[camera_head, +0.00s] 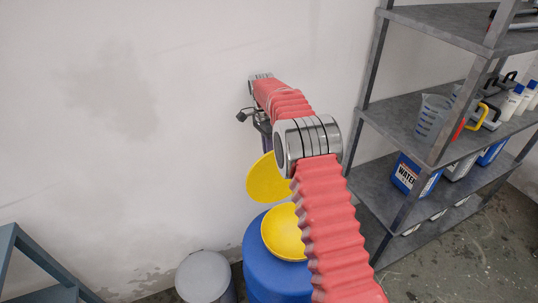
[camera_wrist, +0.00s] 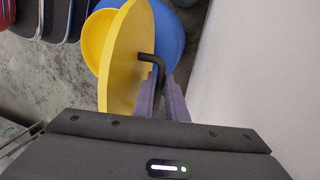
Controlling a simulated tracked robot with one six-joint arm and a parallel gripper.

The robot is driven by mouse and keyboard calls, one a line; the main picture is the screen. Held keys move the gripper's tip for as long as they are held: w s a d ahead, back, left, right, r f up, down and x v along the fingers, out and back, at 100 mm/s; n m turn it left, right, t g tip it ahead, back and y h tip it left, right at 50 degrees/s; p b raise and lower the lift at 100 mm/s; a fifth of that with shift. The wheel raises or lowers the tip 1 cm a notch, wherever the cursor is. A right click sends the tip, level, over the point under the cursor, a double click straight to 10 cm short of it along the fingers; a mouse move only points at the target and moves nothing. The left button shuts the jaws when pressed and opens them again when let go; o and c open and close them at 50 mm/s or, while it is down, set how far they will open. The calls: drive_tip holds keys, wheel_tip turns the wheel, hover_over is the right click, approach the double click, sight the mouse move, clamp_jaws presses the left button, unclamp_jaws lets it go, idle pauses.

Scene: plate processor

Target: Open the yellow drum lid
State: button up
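In the head view my red-sleeved arm hides part of the drum and lid, and the gripper itself is mostly hidden behind the arm.
A wall (camera_head: 130,130) lies close behind the drum. A grey metal shelf (camera_head: 395,110) with bottles and containers stands at the right. A grey lidded bin (camera_head: 203,275) is left of the drum, and a blue-grey frame (camera_head: 40,260) is at the lower left.

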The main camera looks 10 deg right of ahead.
drive_tip(key=o, duration=0.4)
drive_tip(key=shift+w+r, duration=0.1)
drive_tip(key=shift+r, duration=0.15)
drive_tip(key=v, duration=0.3)
drive_tip(key=s+v, duration=0.1)
drive_tip(key=v, duration=0.2)
drive_tip(key=s+v, duration=0.1)
drive_tip(key=v, duration=0.2)
drive_tip(key=shift+d+r, duration=0.3)
drive_tip(key=shift+r, duration=0.1)
